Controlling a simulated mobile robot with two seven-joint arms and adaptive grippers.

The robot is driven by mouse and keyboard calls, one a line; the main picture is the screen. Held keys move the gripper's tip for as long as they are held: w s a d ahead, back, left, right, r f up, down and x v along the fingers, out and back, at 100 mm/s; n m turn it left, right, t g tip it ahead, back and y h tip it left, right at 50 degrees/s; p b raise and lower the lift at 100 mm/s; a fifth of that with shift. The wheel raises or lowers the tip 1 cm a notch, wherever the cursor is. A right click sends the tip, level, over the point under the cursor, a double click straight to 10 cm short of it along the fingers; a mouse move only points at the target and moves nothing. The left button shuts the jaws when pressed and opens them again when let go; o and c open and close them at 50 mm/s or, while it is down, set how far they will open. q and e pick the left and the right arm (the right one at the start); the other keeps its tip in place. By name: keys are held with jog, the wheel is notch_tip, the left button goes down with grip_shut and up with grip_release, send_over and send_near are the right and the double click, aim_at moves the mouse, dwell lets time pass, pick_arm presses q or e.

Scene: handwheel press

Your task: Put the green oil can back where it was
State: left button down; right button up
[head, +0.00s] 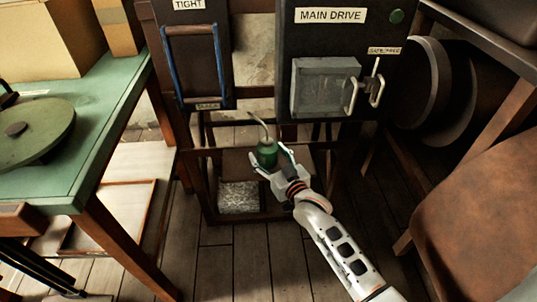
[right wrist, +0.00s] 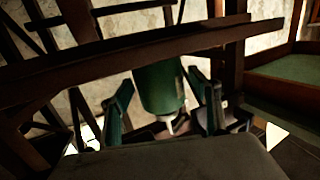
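The green oil can (head: 267,154) stands upright in the head view, its thin bent spout pointing up, at the dark wooden frame below the main drive panel. My right gripper (head: 270,160) reaches it from the front, with one finger on each side. In the right wrist view, which looks upside down, the can (right wrist: 158,88) lies between the spread fingers (right wrist: 160,82), with narrow gaps beside it. A rail covers its base end, so what it rests on is hidden. My left gripper does not show.
A wooden rail (right wrist: 70,72) crosses close to the fingers. The main drive box (head: 330,50) with a clear cover and handles hangs above. A pale speckled block (head: 239,198) lies low in the frame. A green-topped table (head: 100,115) stands left, a brown seat (head: 480,195) right.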

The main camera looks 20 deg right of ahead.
aim_at(272, 157)
jog(key=shift+s+r, duration=0.15)
jog(key=shift+r, duration=0.05)
jog(key=s, duration=0.1)
jog(key=s+r+p, duration=0.1)
jog(key=s, duration=0.1)
jog(key=shift+s+d, duration=0.15)
jog(key=shift+s, duration=0.1)
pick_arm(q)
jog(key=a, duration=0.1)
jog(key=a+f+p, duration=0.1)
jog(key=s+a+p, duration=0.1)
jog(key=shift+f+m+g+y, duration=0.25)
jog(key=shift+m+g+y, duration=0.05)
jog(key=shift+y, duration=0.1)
pick_arm(e)
jog(key=s, duration=0.8)
jog(key=shift+d, duration=0.4)
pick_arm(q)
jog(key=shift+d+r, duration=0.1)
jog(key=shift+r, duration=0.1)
pick_arm(e)
jog(key=shift+s, duration=0.1)
